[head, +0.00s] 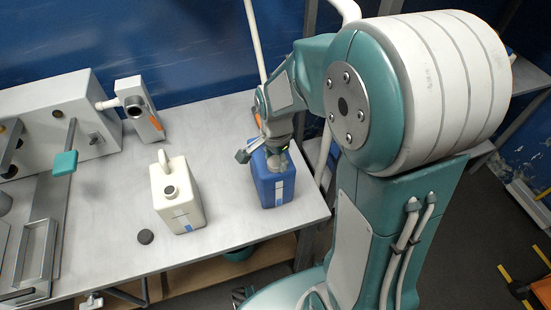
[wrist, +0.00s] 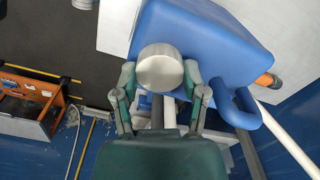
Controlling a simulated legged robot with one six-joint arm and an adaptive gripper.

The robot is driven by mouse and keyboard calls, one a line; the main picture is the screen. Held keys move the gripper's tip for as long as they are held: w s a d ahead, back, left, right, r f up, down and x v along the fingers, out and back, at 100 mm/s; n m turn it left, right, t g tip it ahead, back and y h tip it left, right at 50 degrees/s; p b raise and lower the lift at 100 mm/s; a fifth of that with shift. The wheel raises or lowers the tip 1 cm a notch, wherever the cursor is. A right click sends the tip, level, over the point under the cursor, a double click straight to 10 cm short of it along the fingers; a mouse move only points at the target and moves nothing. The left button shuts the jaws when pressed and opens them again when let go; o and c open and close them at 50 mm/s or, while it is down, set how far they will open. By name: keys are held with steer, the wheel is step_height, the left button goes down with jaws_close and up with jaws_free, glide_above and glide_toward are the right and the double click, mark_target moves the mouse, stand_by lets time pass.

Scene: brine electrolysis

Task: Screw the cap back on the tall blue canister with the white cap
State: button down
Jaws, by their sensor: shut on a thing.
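The blue canister (head: 273,187) stands upright on the grey table near its right end, with a pale label on its front. In the wrist view the canister (wrist: 222,42) fills the upper middle, its handle to the right. My gripper (head: 266,155) is over the canister's top. In the wrist view my gripper's (wrist: 160,74) two fingers close on either side of the round whitish cap (wrist: 160,66). The cap is at the canister's top; whether it sits on the neck or just above it cannot be told. The neck is hidden.
A cream canister (head: 180,198) stands left of the blue one, and a dark round cap (head: 146,237) lies in front of it. A grey-white device (head: 140,108) and a larger machine (head: 60,120) stand behind to the left. The table's right edge is close to the blue canister.

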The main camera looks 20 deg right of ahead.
steer(key=shift+s+f, duration=0.15)
steer(key=m, duration=0.8)
steer(key=shift+c, duration=0.3)
jaws_free()
steer(key=shift+r, duration=0.45)
step_height(320, 180, up, 11)
steer(key=shift+a+r, duration=0.1)
